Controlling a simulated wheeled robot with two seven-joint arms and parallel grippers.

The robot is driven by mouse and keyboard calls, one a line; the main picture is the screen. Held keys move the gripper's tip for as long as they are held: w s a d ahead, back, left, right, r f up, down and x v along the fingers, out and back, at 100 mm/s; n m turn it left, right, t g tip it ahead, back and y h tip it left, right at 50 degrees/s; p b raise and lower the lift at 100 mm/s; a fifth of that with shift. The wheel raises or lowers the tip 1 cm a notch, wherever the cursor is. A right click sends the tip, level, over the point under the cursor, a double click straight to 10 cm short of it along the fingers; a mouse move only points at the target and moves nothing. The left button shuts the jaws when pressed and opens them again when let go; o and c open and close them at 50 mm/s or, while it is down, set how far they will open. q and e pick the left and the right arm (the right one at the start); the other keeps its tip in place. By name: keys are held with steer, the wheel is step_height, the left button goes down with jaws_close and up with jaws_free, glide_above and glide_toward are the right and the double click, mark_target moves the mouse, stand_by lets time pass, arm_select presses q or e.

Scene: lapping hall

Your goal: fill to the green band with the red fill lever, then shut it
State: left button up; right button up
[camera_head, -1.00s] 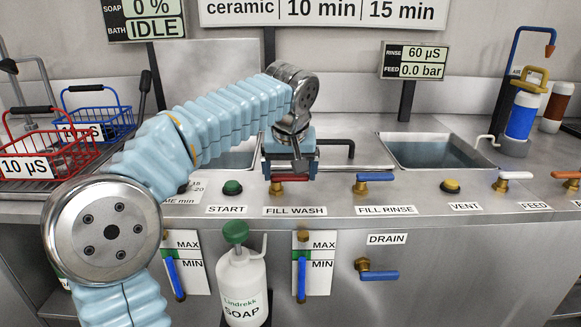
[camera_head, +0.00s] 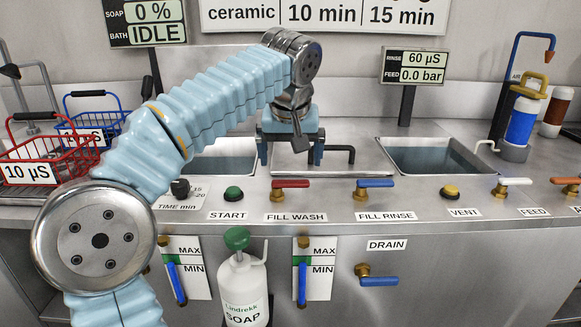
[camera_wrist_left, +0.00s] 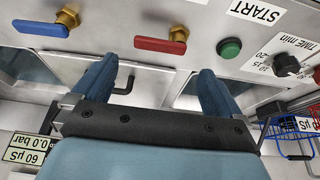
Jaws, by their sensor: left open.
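The red FILL WASH lever (camera_head: 290,184) sits on a brass valve on the front panel, its handle pointing right. It also shows in the left wrist view (camera_wrist_left: 160,46). My left gripper (camera_head: 291,152) is open and empty behind and above the lever, apart from it. In the wrist view its blue fingers (camera_wrist_left: 157,80) are spread wide with nothing between them. Below are two level gauges with MAX and MIN marks: a left gauge (camera_head: 196,281) and a right gauge (camera_head: 320,287). My right gripper is out of view.
A blue FILL RINSE lever (camera_head: 375,184) is right of the red one and a green START button (camera_head: 233,194) left. A soap bottle (camera_head: 242,290) stands between the gauges. A blue DRAIN lever (camera_head: 380,281) is lower right. Wire baskets (camera_head: 45,165) stand at left.

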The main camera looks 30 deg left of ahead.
arm_select(q)
steer(key=p+v, duration=0.1)
steer(key=v, duration=0.5)
steer(key=shift+r, duration=0.35)
steer(key=shift+s+d, duration=0.1)
steer(key=shift+s, duration=0.05)
